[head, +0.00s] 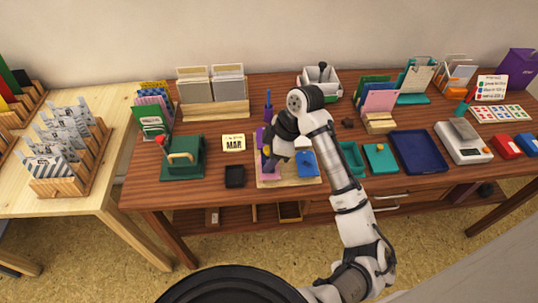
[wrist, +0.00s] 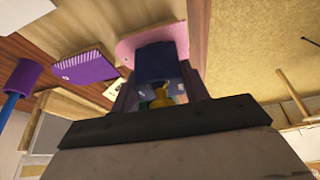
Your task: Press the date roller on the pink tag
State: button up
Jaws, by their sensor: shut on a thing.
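My gripper (head: 268,160) points down over the wooden board near the middle of the table. It is shut on the date roller, a dark blue block (wrist: 158,62) with a yellow part (wrist: 160,97) between the fingers in the wrist view. The pink tag (wrist: 128,47) shows just beyond the roller's end; in the head view the pink tag (head: 270,174) lies on the board below the gripper. The roller covers part of the tag, and I cannot tell whether they touch.
A blue inkpad (head: 307,165) sits at the board's right. A black box (head: 234,177) and date block (head: 233,143) stand left of the board. A green press (head: 183,160) is farther left, and a teal tray (head: 349,158) is to the right.

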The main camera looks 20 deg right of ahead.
dwell(0.3)
jog(key=shift+r+p, duration=2.5)
jog(key=shift+r, duration=0.95)
